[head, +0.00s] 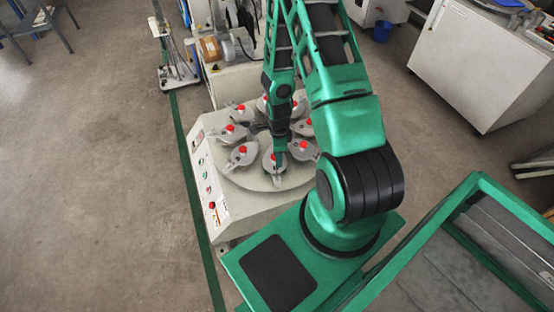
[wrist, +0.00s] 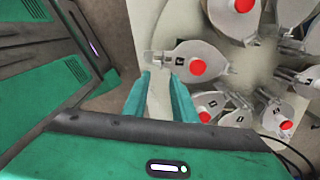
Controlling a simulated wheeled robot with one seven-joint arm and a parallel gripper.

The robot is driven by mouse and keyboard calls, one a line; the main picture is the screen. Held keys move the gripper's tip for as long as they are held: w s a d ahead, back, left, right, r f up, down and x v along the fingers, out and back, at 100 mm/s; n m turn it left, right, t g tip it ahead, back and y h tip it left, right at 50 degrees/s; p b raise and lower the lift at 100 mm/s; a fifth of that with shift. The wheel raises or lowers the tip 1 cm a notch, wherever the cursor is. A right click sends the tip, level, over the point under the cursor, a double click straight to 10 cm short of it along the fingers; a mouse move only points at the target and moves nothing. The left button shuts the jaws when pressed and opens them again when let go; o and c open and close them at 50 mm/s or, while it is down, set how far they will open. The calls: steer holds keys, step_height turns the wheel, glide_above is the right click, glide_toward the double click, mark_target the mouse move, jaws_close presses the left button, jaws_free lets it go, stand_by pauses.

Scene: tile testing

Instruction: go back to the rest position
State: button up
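My green arm reaches down over a machine with a round turntable (head: 243,179). My gripper (head: 279,152) is low over the front of the turntable, by a grey round holder with a red knob (head: 268,163). In the wrist view my gripper (wrist: 161,76) shows two green fingers standing apart, with only a pale surface seen between them. A grey holder (wrist: 190,50) with a red knob lies just beyond the fingertips, its clear-ended lever close to them. I cannot tell whether they touch.
Several more grey holders (head: 240,156) with red knobs ring the turntable. The control panel (head: 208,190) is on the machine's left side. A white cabinet (head: 480,65) stands at the upper right. A wheeled stand (head: 176,70) is at the upper left. Open floor (head: 100,190) lies left.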

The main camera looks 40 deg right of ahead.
steer(key=shift+r, duration=0.1)
stand_by(0.4)
steer(key=s+d+r+n, duration=0.1)
steer(key=d+r+n, duration=0.15)
steer(key=r, duration=0.55)
steer(key=s+d+r+n+h, duration=0.1)
steer(key=r+n, duration=0.2)
steer(key=r, duration=0.5)
steer(key=s+d+r+n, duration=0.1)
steer(key=d+r+n, duration=0.15)
steer(key=r, duration=0.55)
steer(key=s+a+r+n, duration=0.3)
steer(key=s+r+n, duration=0.2)
steer(key=s+r, duration=0.3)
steer(key=s+a+r+n+y, duration=0.1)
steer(key=s+a+r+n, duration=0.2)
steer(key=s+r, duration=0.6)
steer(key=shift+r+n, duration=0.45)
steer(key=shift+n, duration=0.55)
